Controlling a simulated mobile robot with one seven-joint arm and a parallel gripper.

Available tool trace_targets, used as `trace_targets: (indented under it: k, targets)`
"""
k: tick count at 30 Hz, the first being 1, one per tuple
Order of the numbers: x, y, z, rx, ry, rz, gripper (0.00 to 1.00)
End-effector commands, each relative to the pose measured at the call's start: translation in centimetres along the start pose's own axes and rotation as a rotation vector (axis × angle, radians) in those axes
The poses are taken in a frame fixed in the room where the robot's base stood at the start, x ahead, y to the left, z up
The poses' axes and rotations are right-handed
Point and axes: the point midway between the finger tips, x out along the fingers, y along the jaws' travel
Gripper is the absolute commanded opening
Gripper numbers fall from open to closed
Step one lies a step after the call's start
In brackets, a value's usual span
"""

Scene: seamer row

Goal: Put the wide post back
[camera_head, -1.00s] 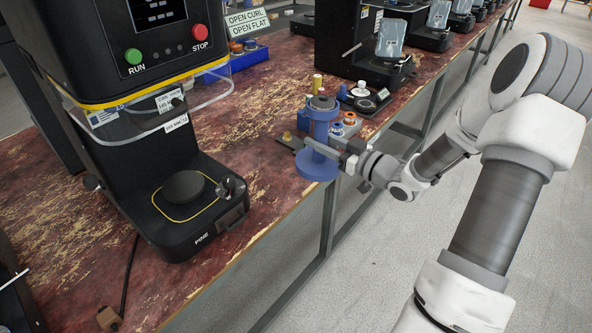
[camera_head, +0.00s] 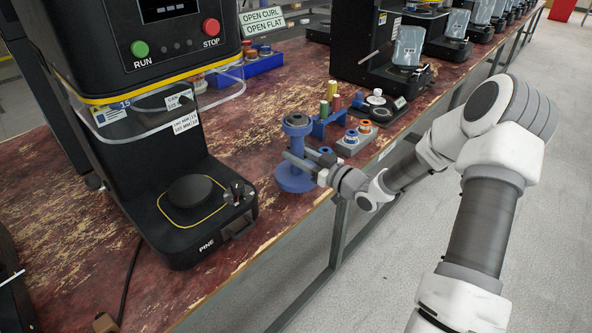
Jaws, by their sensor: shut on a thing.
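My gripper (camera_head: 300,161) is shut on a blue post (camera_head: 296,145) with a broad round base (camera_head: 294,181) and a grey top. I take it to be the wide post, though no label shows. It is upright at the bench's front edge, right of the PINE machine. I cannot tell whether its base touches the bench. Behind it, a small blue rack (camera_head: 318,130) holds thin coloured posts, among them a green one (camera_head: 324,109), a red one (camera_head: 337,103) and a yellow one (camera_head: 332,90). The post hides part of the bench.
The black PINE machine (camera_head: 211,222) with a round plate (camera_head: 190,190) stands at left. A grey block with coloured rings (camera_head: 346,146) sits right of the post. More machines line the worn red bench (camera_head: 262,140). A blue bin (camera_head: 262,66) lies behind.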

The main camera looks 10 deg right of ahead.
Motion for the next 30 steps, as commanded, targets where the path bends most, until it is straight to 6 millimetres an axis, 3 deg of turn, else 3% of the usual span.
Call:
trace_targets:
  k: [5, 12, 24, 25, 30]
  targets:
    - [0.5, 0.0, 0.7, 0.000, 0.003, 0.002, 0.00]
    - [0.5, -0.1, 4.0, 0.001, 0.003, 0.001, 0.00]
    - [0.5, 0.0, 4.6, -0.002, 0.003, 0.001, 0.00]
    - [0.4, 0.0, 4.6, -0.001, 0.000, 0.002, 0.46]
    - [0.4, 0.0, 4.5, 0.000, 0.000, 0.002, 0.72]
